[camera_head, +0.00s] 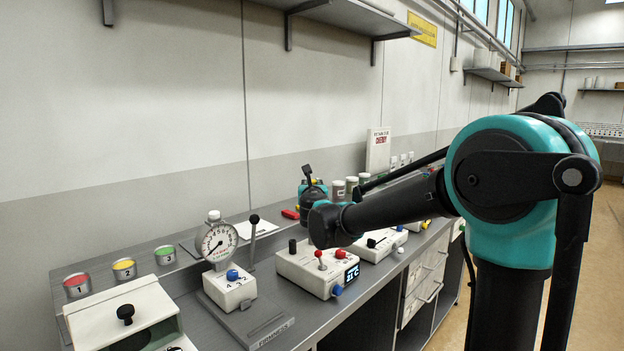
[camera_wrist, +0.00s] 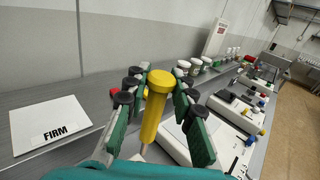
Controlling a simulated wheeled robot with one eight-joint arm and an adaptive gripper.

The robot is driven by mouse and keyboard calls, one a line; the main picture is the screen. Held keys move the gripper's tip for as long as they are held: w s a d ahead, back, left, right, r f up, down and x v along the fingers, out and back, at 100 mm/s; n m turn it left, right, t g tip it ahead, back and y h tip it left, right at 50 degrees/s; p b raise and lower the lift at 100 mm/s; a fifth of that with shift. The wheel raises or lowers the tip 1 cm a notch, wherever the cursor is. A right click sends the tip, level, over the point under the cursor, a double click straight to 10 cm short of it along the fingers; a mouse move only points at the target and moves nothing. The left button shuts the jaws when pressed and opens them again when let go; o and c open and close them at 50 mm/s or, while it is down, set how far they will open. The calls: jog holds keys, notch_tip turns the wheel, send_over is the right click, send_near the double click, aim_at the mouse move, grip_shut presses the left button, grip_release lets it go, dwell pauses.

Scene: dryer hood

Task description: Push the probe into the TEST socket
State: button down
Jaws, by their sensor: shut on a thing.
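My gripper (camera_wrist: 157,97) is shut on the yellow probe (camera_wrist: 151,122), with green, black-padded fingers on both sides of it. The probe has a wide round yellow cap and a thinner grey lower end, and it looks roughly upright in the wrist view. In the head view my dark forearm reaches left over the bench, and I cannot make out the fingers or the probe there. I cannot read a TEST label in either view, so I cannot tell where that socket is. Whether the probe's lower end touches anything is hidden.
A white device with a blue display (camera_head: 352,272) stands under my arm. A dial gauge (camera_head: 219,243) with a lever stands left of it. A FIRM card (camera_wrist: 50,124) lies left of the probe. Several jars (camera_wrist: 196,66) line the wall. Bare bench lies between card and wall.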

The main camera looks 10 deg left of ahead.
jog(key=shift+f, duration=4.15)
jog(key=c, duration=1.2)
grip_release()
jog(key=shift+s, duration=0.1)
jog(key=s, duration=0.4)
jog(key=s+d, duration=0.1)
jog(key=s, duration=0.6)
jog(key=shift+s+d, duration=0.2)
jog(key=shift+s, duration=0.15)
